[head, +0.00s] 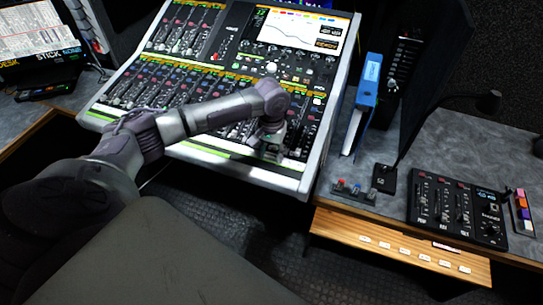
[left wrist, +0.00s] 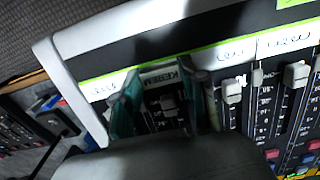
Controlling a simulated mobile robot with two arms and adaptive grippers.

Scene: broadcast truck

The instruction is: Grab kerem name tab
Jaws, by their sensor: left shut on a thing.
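The Kerem name tab (left wrist: 160,77), a small pale strip with dark letters, lies between the two fingers of my left gripper (left wrist: 163,92) in the left wrist view. The fingers are shut on it, at the front edge of the mixing console near the green strip. In the head view my left gripper (head: 269,150) is low over the console's front right corner, and the tab cannot be made out there. My right gripper is not in view.
The mixing console (head: 235,178) has many raised faders close to the gripper. On the right stand a blue binder (head: 366,90), a small black mixer (head: 455,208) and colored markers (head: 522,212). A wooden ledge (head: 335,226) holds several white tabs.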

